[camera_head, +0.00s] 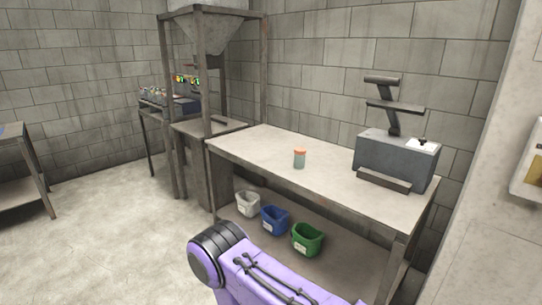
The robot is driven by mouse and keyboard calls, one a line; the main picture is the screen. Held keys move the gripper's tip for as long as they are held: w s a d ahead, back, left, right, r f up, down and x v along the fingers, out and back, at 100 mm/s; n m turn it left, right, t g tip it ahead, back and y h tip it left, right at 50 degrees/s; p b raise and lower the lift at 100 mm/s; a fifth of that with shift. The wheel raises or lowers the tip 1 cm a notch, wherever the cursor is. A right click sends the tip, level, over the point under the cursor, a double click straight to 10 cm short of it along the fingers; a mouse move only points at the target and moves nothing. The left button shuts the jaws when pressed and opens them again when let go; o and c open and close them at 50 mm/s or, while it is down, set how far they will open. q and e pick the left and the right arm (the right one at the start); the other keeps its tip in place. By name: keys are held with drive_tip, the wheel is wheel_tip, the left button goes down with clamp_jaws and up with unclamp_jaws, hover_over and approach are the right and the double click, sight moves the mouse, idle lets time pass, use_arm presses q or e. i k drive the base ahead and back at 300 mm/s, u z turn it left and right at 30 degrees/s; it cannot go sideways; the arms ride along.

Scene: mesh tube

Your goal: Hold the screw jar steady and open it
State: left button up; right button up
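The screw jar (299,160) is small, with a grey-green body and an orange lid. It stands upright on the top of the long workbench (255,149), near the middle, with nothing touching it. The lid appears to be on the jar. A purple arm link of mine shows at the bottom of the view, well in front of the bench. Neither of my grippers shows in the view.
A grey machine (396,158) stands on the bench's right end. White (247,204), blue (274,221) and green (307,240) bins sit on the lower shelf. A metal hopper frame (166,110) stands at the bench's left. The bench top around the jar is clear.

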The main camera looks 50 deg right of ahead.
sight(299, 164)
drive_tip(key=z, duration=0.25)
drive_tip(key=i, duration=1.1)
drive_tip(key=z, duration=1.45)
drive_tip(key=i, duration=0.95)
drive_tip(key=z, duration=0.85)
